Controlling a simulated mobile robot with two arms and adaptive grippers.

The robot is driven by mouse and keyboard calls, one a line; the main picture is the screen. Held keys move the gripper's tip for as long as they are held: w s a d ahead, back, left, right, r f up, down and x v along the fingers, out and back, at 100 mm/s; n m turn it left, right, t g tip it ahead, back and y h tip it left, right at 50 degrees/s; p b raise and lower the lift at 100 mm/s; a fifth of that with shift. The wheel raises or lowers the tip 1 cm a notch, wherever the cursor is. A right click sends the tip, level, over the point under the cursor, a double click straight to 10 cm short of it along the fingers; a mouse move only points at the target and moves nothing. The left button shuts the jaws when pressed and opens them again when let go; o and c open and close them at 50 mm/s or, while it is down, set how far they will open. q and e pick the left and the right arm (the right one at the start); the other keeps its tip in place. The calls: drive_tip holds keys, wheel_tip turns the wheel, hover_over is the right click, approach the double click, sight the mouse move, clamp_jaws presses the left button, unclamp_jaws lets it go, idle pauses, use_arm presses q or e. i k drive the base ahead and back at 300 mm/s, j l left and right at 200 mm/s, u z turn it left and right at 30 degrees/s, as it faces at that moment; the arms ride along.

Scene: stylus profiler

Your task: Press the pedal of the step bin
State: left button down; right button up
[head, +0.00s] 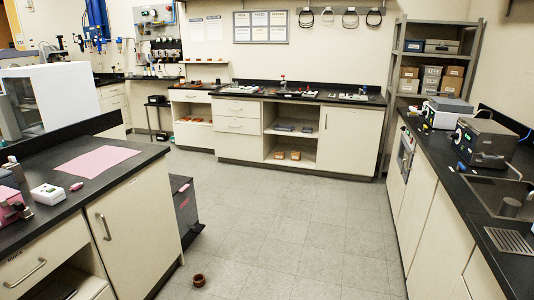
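A dark grey box-shaped bin (186,207) stands on the floor against the end of the left bench. The bench cabinet hides part of the bin. Neither of my grippers is in view.
A small brown ring-shaped object (198,281) lies on the floor in front of the left bench (135,218). The grey tiled floor (285,225) is otherwise clear between the left bench, the back cabinets (240,143) and the right counter (432,205).

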sight(198, 229)
drive_tip(key=i, duration=1.9)
drive_tip(key=i+u, duration=0.2)
drive_tip(key=i, duration=0.25)
drive_tip(key=i+l+u, duration=0.25)
drive_tip(key=i, duration=0.25)
drive_tip(key=i+l+u, duration=0.2)
drive_tip(key=i, duration=0.25)
drive_tip(key=i+l+u, duration=0.2)
drive_tip(key=i, duration=0.2)
drive_tip(key=i+l+u, duration=0.7)
drive_tip(key=k+l, duration=0.05)
